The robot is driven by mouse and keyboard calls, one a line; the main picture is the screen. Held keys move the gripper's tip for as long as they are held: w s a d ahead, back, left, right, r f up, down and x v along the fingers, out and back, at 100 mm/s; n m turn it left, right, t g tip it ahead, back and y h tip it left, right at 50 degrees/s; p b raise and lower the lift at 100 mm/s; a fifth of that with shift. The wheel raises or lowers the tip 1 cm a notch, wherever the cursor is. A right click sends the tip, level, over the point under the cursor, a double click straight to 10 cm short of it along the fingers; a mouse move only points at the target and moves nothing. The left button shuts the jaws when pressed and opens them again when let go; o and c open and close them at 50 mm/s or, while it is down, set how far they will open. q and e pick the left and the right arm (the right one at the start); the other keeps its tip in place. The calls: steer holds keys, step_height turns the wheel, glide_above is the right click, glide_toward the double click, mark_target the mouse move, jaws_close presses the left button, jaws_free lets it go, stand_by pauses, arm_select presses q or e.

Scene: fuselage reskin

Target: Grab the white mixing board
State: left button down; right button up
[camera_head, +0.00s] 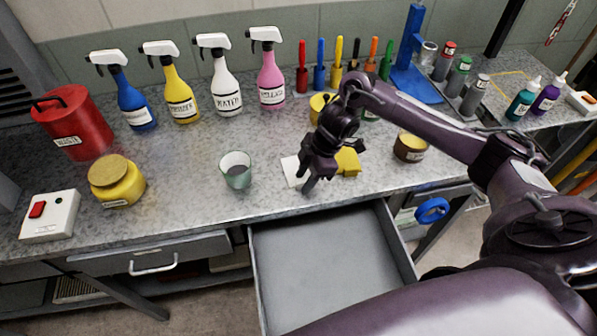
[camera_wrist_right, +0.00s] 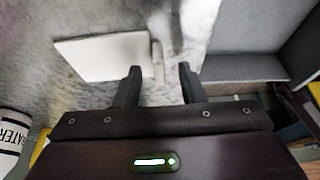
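The white mixing board (camera_head: 290,170) lies flat near the front edge of the counter, partly hidden behind my right gripper (camera_head: 308,184). In the right wrist view the white board (camera_wrist_right: 100,57) lies ahead and to the left, with a narrow pale piece at its right end in front of the fingers. My right gripper (camera_wrist_right: 159,82) is open, its two dark fingers apart with nothing visibly held between them. It points down over the board's right side in the head view; whether it touches the board is unclear. My left gripper is not in view.
A yellow block (camera_head: 347,161) sits just right of the gripper. A grey-green cup (camera_head: 236,170) stands to the left. An open empty drawer (camera_head: 330,262) juts out below. Several spray bottles line the back, and a brown jar (camera_head: 410,148) stands to the right.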

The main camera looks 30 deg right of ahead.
jaws_close()
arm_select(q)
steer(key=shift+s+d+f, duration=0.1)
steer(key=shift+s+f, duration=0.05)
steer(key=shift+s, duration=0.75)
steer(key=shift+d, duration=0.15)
arm_select(e)
steer(key=shift+r, duration=0.15)
